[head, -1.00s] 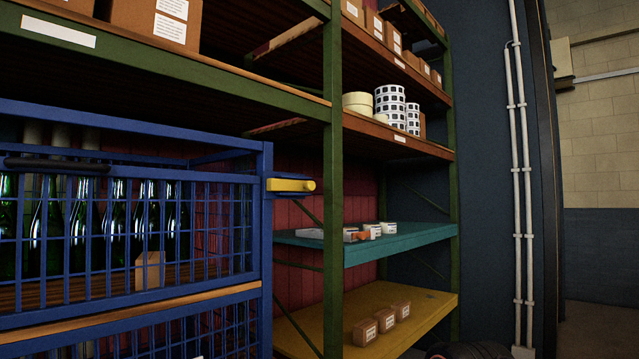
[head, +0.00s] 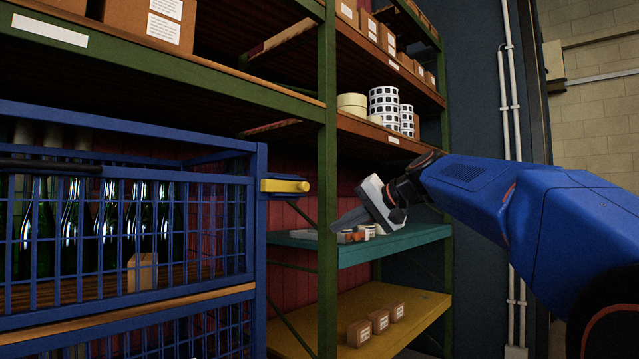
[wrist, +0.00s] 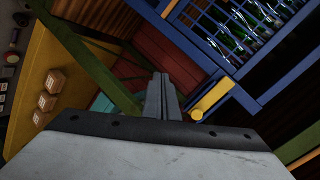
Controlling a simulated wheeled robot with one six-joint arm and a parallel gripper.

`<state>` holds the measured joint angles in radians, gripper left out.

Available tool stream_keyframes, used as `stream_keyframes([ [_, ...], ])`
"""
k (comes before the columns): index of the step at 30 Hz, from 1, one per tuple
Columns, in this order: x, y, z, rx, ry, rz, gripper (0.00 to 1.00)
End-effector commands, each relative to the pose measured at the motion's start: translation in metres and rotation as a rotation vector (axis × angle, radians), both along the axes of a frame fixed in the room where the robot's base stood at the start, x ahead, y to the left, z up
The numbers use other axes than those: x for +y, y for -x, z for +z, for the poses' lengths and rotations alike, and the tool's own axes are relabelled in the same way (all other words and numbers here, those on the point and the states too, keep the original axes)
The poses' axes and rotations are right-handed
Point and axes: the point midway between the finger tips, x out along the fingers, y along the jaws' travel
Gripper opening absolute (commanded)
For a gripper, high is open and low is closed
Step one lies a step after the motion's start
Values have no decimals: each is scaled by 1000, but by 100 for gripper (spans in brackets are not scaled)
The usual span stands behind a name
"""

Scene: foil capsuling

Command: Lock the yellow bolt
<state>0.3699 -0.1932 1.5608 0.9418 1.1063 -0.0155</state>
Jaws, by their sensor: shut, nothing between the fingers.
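The yellow bolt (head: 285,186) is a short horizontal bar with a rounded end. It sits in a blue bracket on the right post of the blue mesh cage (head: 258,215) and sticks out to the right. It also shows in the wrist view (wrist: 211,98), right of my fingers. My gripper (head: 338,222) is in front of the teal shelf, right of the bolt and a little lower, apart from it. Its grey fingers are together and empty, pointing left in the head view. They also show in the wrist view (wrist: 163,85).
A green rack post (head: 327,120) stands between the cage and the shelves. Green bottles (head: 70,215) stand inside the cage. A red wall lies behind the bolt.

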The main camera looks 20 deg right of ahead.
Motion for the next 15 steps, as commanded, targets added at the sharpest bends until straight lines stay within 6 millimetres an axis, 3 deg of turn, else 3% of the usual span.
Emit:
stream_keyframes([
  [3, -22, -29, 43, -65, -70, -8, 0],
  [9, -54, -60, 103, -166, -165, -5, 0],
  [15, -74, -74, 137, -228, -217, 1, 0],
])
